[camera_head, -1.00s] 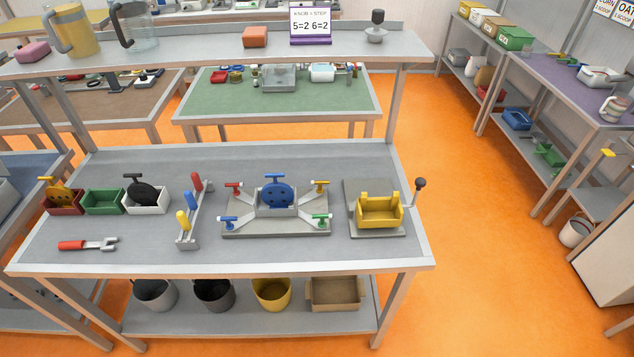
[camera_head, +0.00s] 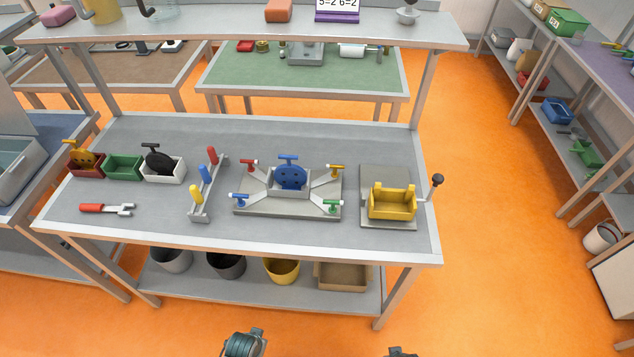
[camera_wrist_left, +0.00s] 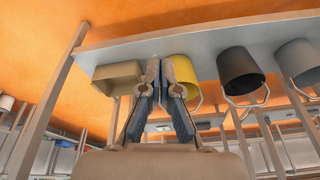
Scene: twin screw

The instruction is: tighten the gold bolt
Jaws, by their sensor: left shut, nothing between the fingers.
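A grey fixture plate (camera_head: 246,212) sits on the bench in the head view, with a blue disc (camera_head: 290,177) upright in its central holder. T-handled pieces stand at its corners: red (camera_head: 249,164), blue (camera_head: 240,200), green (camera_head: 332,205) and a yellow-gold one (camera_head: 337,169) at the far right corner. That one best matches the gold bolt; whether it is seated is too small to tell. My left gripper (camera_wrist_left: 160,68) is shut and empty in the left wrist view, with the lower shelf and its containers beyond, apart from the fixture. My right gripper is not visible.
A yellow cradle (camera_head: 392,205) with a black-knobbed lever (camera_head: 437,181) stands right of the fixture. A rack of coloured handles (camera_head: 203,190), small bins (camera_head: 124,167) and a red-handled fork tool (camera_head: 106,208) lie left. An upper shelf (camera_head: 240,32) overhangs behind. The front bench strip is clear.

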